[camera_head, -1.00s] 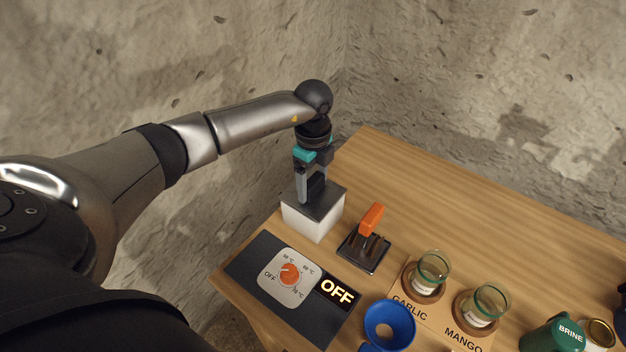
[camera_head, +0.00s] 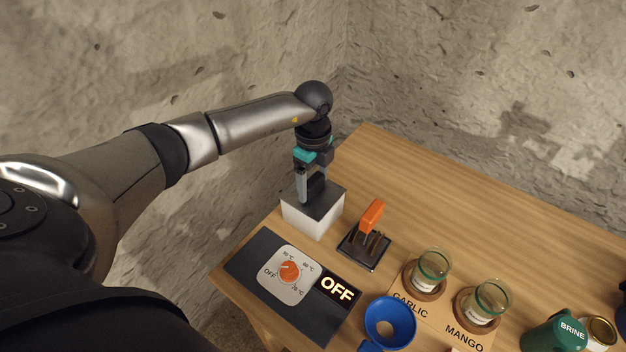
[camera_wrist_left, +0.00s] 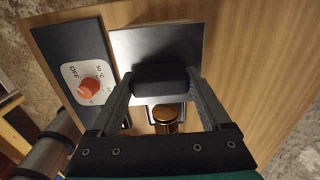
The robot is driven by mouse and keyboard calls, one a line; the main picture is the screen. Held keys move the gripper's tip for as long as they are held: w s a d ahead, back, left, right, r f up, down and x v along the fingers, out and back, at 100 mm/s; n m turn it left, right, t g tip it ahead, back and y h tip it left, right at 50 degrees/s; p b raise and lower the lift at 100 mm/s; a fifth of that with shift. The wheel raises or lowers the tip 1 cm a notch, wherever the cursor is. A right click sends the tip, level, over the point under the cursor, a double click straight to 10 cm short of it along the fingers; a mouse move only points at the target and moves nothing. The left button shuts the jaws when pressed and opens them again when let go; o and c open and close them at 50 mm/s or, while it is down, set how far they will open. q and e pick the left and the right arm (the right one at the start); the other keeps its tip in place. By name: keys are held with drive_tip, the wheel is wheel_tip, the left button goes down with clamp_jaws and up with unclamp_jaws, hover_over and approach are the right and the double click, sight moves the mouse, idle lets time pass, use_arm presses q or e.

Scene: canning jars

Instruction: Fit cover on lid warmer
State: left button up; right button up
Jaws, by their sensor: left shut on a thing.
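The lid warmer is a white box (camera_head: 313,220) at the far left corner of the table. A dark flat cover (camera_head: 330,200) lies over its top, looking level and close to flush; any thin gap cannot be made out. The cover also shows in the left wrist view (camera_wrist_left: 150,42), with a white edge of the box along its left side. My left gripper (camera_head: 311,198) points down from above and is shut on the cover's black block handle (camera_wrist_left: 160,79). The far side of the warmer is hidden. My right gripper is not in view.
A dark control panel with an orange dial (camera_head: 290,271) and an OFF display (camera_head: 338,288) lies in front. A black rack (camera_head: 363,250) with an orange-handled tool (camera_head: 371,216) stands right of the warmer. Glass jars (camera_head: 433,266), a blue funnel (camera_head: 390,322) and a green BRINE jug (camera_head: 553,337) stand further right.

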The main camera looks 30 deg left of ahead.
use_arm(q)
drive_tip(key=o, duration=1.3)
wheel_tip(320, 180, up, 15)
drive_tip(key=shift+r+p, duration=0.15)
drive_tip(key=shift+p, duration=0.45)
